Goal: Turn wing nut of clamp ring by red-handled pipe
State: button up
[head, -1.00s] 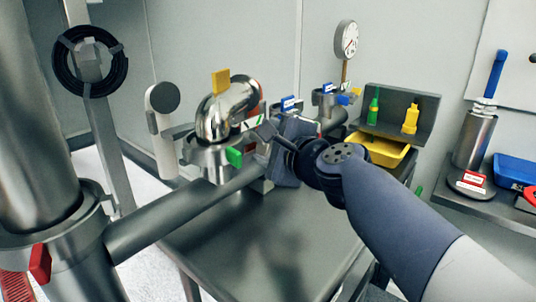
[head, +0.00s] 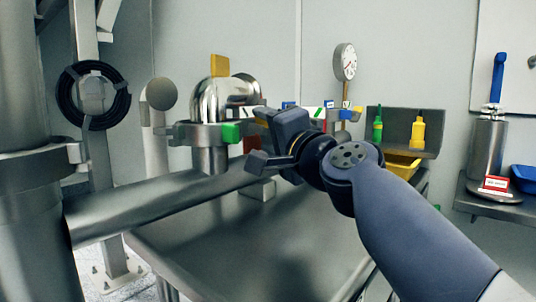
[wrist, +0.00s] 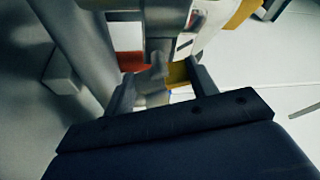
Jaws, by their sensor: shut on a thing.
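My gripper (wrist: 165,90) is shut on a small yellow wing nut (wrist: 178,72) at the clamp; a grey metal tab stands between the fingers beside it. A red patch (wrist: 130,61), seemingly the red handle, lies just left of the clamp in the wrist view; it also shows in the head view (head: 252,142). In the head view my gripper (head: 262,138) is at the right of the elbow pipe's clamp ring (head: 190,133), and its body hides much of the hold. That ring carries a green wing nut (head: 230,132).
A polished elbow pipe (head: 212,95) with a yellow tag (head: 219,65) rises above the clamp. A long horizontal pipe (head: 160,205) crosses below my gripper. Behind are a gauge (head: 345,60) and a shelf with bottles (head: 417,130). The grey tabletop (head: 240,250) is clear.

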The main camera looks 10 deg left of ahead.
jog(key=shift+f+n+y+b, duration=0.2)
jog(key=shift+n+y+b, duration=0.3)
jog(key=shift+n, duration=0.5)
jog(key=shift+w+n+y, duration=0.1)
jog(key=shift+n+y, duration=0.4)
jog(key=shift+n, duration=1.2)
jog(key=o, duration=1)
